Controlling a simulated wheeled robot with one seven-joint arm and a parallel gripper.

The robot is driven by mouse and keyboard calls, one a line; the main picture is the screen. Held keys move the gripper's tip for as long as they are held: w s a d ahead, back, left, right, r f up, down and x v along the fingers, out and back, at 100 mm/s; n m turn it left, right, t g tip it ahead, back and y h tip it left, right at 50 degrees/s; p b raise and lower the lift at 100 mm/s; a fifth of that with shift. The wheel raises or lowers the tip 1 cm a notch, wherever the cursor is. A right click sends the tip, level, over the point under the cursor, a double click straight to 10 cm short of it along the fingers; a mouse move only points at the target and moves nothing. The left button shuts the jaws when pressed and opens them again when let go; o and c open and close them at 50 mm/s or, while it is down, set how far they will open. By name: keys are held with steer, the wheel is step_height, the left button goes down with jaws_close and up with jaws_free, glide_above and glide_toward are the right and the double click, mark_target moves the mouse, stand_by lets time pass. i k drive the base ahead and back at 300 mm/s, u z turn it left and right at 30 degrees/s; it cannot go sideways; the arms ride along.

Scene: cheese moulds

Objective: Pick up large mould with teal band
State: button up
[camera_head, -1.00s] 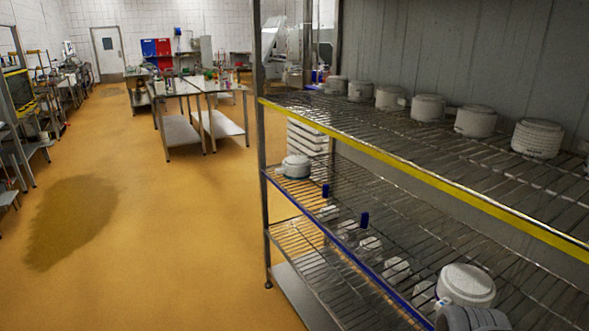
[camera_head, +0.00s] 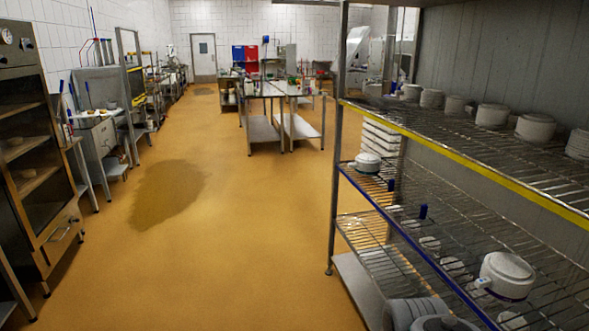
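No teal band can be made out for certain on any mould. A large white lidded mould (camera_head: 507,273) sits on the blue-edged middle shelf at the lower right, with a small blue mark at its left and a dark line near its base. A smaller-looking white mould (camera_head: 367,162) sits at the far end of that shelf, also with a bluish spot at its left. Several pale moulds stand in a row on the yellow-edged top shelf, among them one mould (camera_head: 492,116); I see no coloured band on them. My gripper is not in view.
The wire rack (camera_head: 336,200) fills the right side, its post nearest the open floor. Grey ribbed round shapes (camera_head: 415,309) show at the bottom edge. Steel tables (camera_head: 262,130) stand ahead. A glass-fronted cabinet (camera_head: 35,150) stands at left. The orange floor (camera_head: 240,250) between is clear, with a dark patch.

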mark_target(366, 164)
steer(key=u, duration=0.25)
steer(key=i, duration=3.1)
steer(key=u, duration=0.8)
steer(key=i, duration=0.55)
steer(key=u, duration=0.2)
